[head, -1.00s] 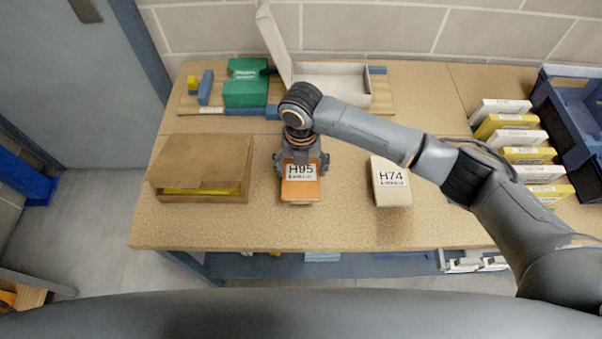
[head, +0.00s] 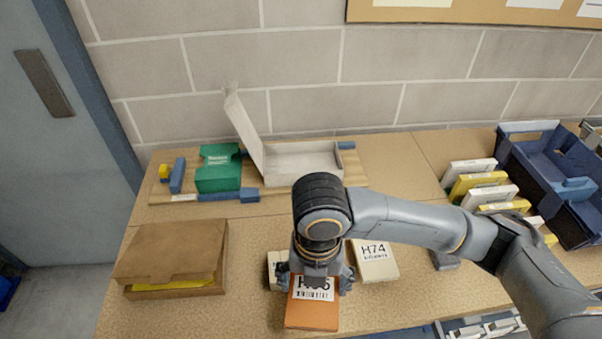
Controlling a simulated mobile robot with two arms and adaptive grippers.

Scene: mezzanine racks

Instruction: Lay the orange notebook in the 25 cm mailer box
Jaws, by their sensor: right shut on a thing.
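The orange notebook (head: 312,314) has a white label whose code is partly covered by my right gripper (head: 320,277). That gripper is shut on its far end and points down. The notebook appears to be held above the table, near the front. A white box (head: 305,163) stands open at the back, its lid raised on the left side; its visible interior looks empty. No size marking is readable, so I cannot confirm that it is the 25 cm one. My left gripper is not in view.
A beige block labelled H74 (head: 374,262) lies right of the gripper; another pale item (head: 277,270) is partly hidden behind it. A brown box (head: 172,258) with something yellow is at left. A green box (head: 218,168) and blue blocks flank the white box. Blue bins (head: 560,185) stand right.

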